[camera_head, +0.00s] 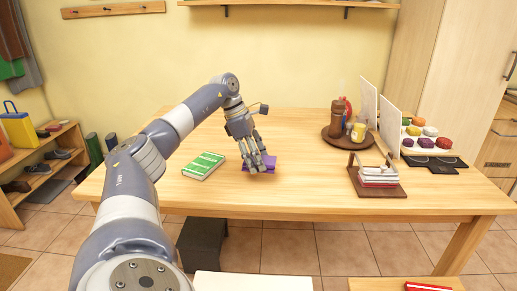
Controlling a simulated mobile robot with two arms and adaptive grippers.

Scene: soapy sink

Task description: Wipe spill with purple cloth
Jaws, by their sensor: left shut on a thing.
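The fingers cover part of the cloth. I cannot make out a spill; any liquid under or around the cloth is hidden or too small to tell. My right gripper is not in view.
A green book (204,165) lies just left of the cloth. On the right stand a round brown tray (330,142) with bottles and a jar, a wooden holder (385,189) with books, and colored balls (430,131). The table's middle is clear.

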